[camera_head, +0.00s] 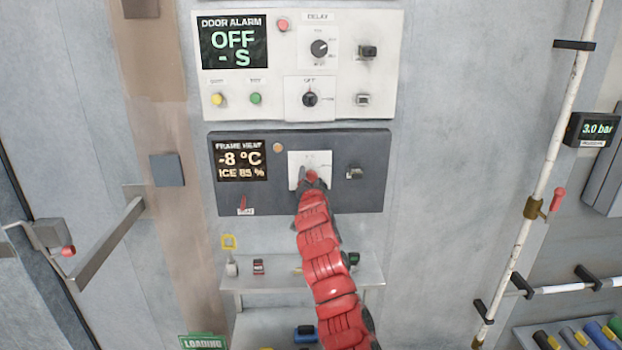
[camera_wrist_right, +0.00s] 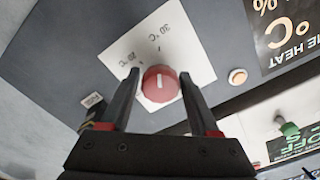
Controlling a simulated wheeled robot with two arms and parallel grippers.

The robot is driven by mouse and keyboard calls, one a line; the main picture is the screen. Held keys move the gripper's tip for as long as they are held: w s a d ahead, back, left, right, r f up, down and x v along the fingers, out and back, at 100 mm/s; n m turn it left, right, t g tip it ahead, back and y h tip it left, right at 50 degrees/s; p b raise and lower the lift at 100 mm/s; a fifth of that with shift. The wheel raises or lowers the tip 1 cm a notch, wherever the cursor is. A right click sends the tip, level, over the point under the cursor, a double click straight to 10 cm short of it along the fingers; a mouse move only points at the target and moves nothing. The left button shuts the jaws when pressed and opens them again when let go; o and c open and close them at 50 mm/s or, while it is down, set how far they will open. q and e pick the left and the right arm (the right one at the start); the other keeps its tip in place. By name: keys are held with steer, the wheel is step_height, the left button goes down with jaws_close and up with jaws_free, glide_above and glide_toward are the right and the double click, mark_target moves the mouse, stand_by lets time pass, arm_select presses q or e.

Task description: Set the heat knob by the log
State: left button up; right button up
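The dark frame heat panel (camera_head: 370,199) has a display (camera_head: 241,160) reading "-8 °C" and "ICE 85 %". The red heat knob (camera_wrist_right: 160,83) sits on a white dial plate (camera_wrist_right: 190,40) with "20 °C" and "30 °C" marks and a pale pointer line. In the head view my right gripper (camera_head: 311,178) largely covers the knob. In the right wrist view my right gripper (camera_wrist_right: 159,75) has its fingers apart, one on each side of the knob, very close to it; firm contact is not visible. My left gripper is not in view. I see no readable log.
The white door alarm panel (camera_head: 380,90) with knobs and buttons is just above. A shelf (camera_head: 370,272) with small items is below. A door handle bar (camera_head: 108,240) stands out at left; a white pipe (camera_head: 560,130) runs at right.

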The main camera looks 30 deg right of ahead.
jaws_close()
steer(key=shift+n+b, duration=0.8)
steer(key=shift+b, duration=0.3)
steer(key=n+b, duration=0.1)
steer(key=n, duration=0.1)
steer(key=shift+n+b, duration=0.3)
steer(key=shift+n, duration=0.9)
steer(key=n, duration=0.2)
steer(key=shift+r+n, duration=0.1)
steer(key=shift+n, duration=0.3)
steer(key=n, duration=0.4)
steer(key=shift+n+p, duration=0.35)
steer(key=shift+n, duration=0.35)
steer(key=shift+o, duration=2)
jaws_free()
steer(key=shift+a, duration=0.1)
